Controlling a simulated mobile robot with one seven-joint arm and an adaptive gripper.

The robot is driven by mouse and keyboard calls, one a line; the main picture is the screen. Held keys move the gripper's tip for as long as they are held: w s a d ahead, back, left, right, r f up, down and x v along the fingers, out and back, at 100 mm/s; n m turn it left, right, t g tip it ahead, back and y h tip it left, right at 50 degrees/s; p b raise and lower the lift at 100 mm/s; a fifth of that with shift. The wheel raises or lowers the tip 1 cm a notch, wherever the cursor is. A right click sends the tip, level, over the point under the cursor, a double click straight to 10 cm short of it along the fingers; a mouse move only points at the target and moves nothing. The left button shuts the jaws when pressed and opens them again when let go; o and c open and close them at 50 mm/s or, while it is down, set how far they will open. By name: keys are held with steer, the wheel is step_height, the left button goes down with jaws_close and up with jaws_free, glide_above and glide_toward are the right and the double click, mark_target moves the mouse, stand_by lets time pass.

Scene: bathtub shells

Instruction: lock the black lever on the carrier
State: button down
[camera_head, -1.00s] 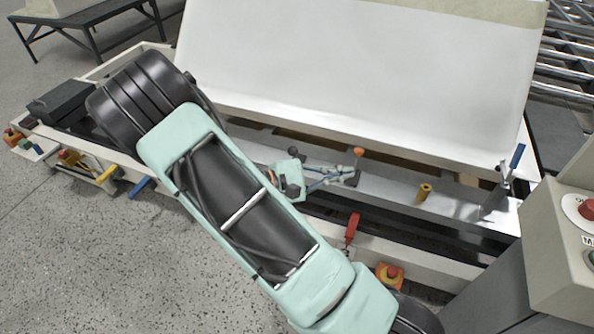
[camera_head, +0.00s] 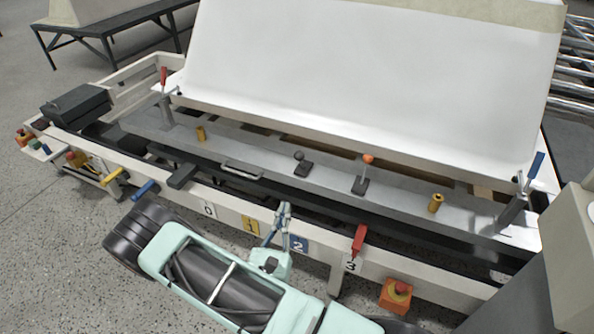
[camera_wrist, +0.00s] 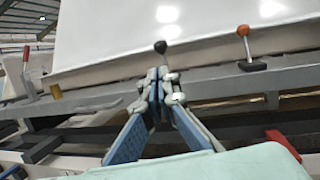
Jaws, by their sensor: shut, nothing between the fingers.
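The black lever has a black ball knob (camera_head: 299,156) and stands on the long grey metal carrier (camera_head: 235,150), near its middle. Its dark base (camera_head: 304,170) is just right of and below the knob. In the wrist view the knob (camera_wrist: 160,47) shows just above my fingertips, and its base is hidden behind them. My gripper (camera_head: 284,212) is shut and empty, in front of the carrier by the front rail's number 2 label. It is apart from the lever. In the wrist view my fingertips (camera_wrist: 158,82) meet.
An orange-knobbed lever (camera_head: 367,159) stands right of the black one. A grey bar handle (camera_head: 241,173) lies left. A red handle (camera_head: 359,240), a blue handle (camera_head: 146,188) and a black handle (camera_head: 182,177) project from the front rail. A white shell (camera_head: 370,75) rises behind.

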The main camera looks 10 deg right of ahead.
mark_target(298, 160)
steer(key=b+x, duration=0.2)
steer(key=x, duration=1.2)
steer(key=shift+r+p, duration=0.35)
steer(key=shift+p, duration=0.2)
steer(key=shift+d, duration=0.15)
